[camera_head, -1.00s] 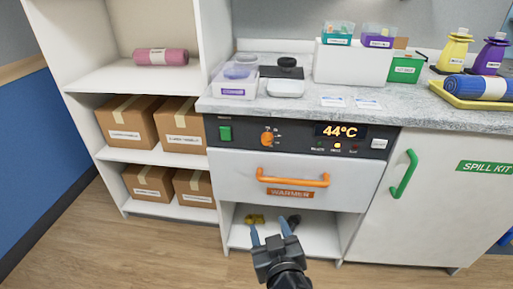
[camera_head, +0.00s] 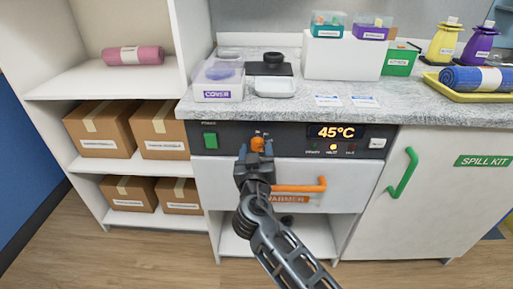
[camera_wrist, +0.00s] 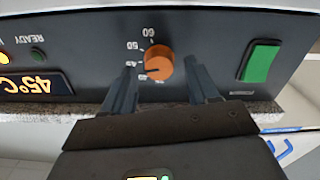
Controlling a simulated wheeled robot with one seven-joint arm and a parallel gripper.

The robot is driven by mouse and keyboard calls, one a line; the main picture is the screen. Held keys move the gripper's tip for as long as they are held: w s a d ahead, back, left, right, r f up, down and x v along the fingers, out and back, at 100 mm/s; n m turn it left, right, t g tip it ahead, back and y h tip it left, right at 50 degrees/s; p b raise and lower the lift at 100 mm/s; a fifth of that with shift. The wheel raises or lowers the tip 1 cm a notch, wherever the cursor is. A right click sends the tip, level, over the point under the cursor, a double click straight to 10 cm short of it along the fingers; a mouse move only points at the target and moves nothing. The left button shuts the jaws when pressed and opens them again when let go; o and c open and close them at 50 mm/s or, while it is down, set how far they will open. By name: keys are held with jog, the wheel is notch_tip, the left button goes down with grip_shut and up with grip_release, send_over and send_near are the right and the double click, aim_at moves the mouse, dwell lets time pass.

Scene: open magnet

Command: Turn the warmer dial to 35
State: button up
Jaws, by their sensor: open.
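The orange warmer dial (camera_head: 257,143) sits on the dark control panel above the warmer drawer (camera_head: 218,180). In the wrist view, which is upside down, the dial (camera_wrist: 158,62) is surrounded by small numbers, among them 60, 50 and 45. My gripper (camera_head: 255,150) is at the panel in front of the dial. Its open fingers (camera_wrist: 162,76) flank the dial, with a visible gap on each side in the wrist view. The display (camera_head: 337,132) reads 45°C. The exact direction of the dial's pointer is hard to tell.
A green switch (camera_head: 210,140) is left of the dial. The drawer's orange handle (camera_head: 308,186) sticks out below, partly behind my arm. The counter (camera_head: 300,110) overhangs the panel and holds a cover box (camera_head: 219,88). A green cabinet handle (camera_head: 405,172) stands to the right.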

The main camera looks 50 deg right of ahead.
jog(key=shift+w+d, duration=0.25)
jog(key=shift+d, duration=0.1)
jog(key=shift+c, duration=0.2)
jog(key=c, duration=1)
